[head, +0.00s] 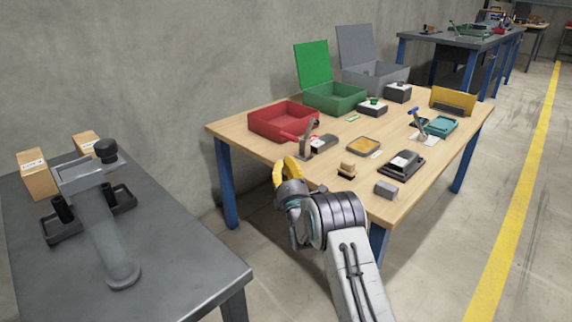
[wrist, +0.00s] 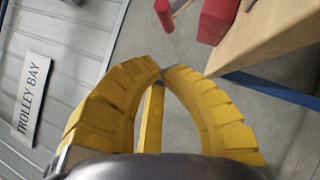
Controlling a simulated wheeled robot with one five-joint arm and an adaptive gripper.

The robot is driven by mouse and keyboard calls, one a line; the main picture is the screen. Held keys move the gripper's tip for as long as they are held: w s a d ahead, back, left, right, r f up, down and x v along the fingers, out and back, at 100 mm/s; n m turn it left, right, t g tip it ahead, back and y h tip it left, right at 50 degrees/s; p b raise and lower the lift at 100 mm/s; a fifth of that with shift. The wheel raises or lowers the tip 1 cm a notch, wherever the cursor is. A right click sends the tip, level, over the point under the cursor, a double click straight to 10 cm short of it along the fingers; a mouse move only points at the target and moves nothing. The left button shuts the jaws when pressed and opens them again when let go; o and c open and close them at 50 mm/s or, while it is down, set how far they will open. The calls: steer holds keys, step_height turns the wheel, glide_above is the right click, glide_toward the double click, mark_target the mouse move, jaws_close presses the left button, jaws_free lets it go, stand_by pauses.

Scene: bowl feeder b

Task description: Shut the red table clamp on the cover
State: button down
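The red table clamp (head: 290,136) stands near the wooden table's left front edge, its red handle pointing left and a grey metal piece rising beside it. A dark grey block (head: 323,142), possibly the cover, sits just right of the clamp; whether they touch is unclear. In the wrist view the red handle's end (wrist: 165,14) shows beyond my fingertips, apart from them. My gripper (head: 283,166) is off the table's front left edge, just in front of the clamp. In the wrist view its yellow fingers (wrist: 161,71) curve together, tips almost meeting, with nothing held.
A red open box (head: 265,121) is behind the clamp, with green (head: 335,98) and grey (head: 379,75) lidded boxes behind. A blue-handled clamp (head: 418,123) stands further right. A grey table is left.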

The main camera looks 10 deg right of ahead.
step_height(320, 180, down, 8)
steer(key=s+n+t+b, duration=0.1)
steer(key=n+t+b, duration=0.1)
steer(key=b, duration=0.1)
steer(key=shift+s+r+n, duration=0.15)
steer(key=shift+s+n, duration=0.1)
steer(key=shift+n, duration=0.15)
